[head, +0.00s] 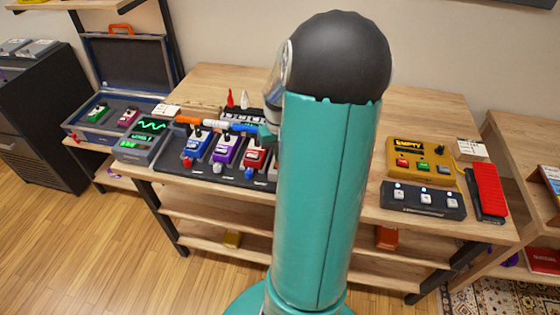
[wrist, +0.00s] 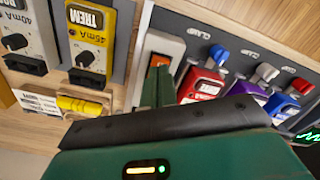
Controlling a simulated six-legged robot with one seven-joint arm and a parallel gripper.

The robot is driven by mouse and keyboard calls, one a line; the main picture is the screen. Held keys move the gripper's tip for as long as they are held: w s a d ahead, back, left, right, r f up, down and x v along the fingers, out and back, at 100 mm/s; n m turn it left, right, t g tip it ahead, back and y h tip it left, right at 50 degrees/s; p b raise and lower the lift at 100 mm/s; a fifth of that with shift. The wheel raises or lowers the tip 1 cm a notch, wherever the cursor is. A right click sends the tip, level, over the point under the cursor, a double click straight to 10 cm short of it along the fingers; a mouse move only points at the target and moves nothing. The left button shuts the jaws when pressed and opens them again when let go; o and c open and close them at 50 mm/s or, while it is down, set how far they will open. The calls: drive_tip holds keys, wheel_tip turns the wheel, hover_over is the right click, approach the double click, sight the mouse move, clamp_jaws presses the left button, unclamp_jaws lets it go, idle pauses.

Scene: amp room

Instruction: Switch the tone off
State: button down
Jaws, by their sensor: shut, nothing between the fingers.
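No thing in view is readably labelled as the tone. A grey box with a green wave on its screen (head: 152,126) stands left of the pedalboard in the head view; its screen shows at the right edge of the wrist view (wrist: 308,136). In the wrist view a pale unit with an orange switch (wrist: 159,60) sits beside the red pedal (wrist: 204,84). My gripper (wrist: 156,72) is shut and empty, its tips over this unit close to the orange switch. I cannot tell whether they touch. My arm mostly hides the gripper in the head view.
Blue (head: 196,149) and purple (head: 226,151) pedals stand beside the red one, with small knobs along their edge. A yellow box reading EMPTY (head: 420,160) and a black footswitch (head: 423,200) are on the bench's right.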

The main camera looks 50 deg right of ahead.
drive_tip(key=shift+f, duration=0.95)
idle(0.8)
drive_tip(key=shift+r, duration=3.55)
drive_tip(key=w+a+r+n+t+h, duration=0.15)
drive_tip(key=a+r, duration=0.35)
drive_tip(key=a, duration=0.5)
drive_tip(key=w+a+r+n+t, duration=0.1)
drive_tip(key=w+a+r+n, duration=0.3)
drive_tip(key=a, duration=0.6)
drive_tip(key=s+a+r+n+t, duration=0.1)
drive_tip(key=s+a, duration=0.3)
drive_tip(key=a, duration=0.4)
drive_tip(key=s+a+r+n+t+y, duration=0.1)
drive_tip(key=s+a+r, duration=0.3)
drive_tip(key=a, duration=0.4)
drive_tip(key=shift+s+t, duration=0.15)
drive_tip(key=shift+t, duration=0.4)
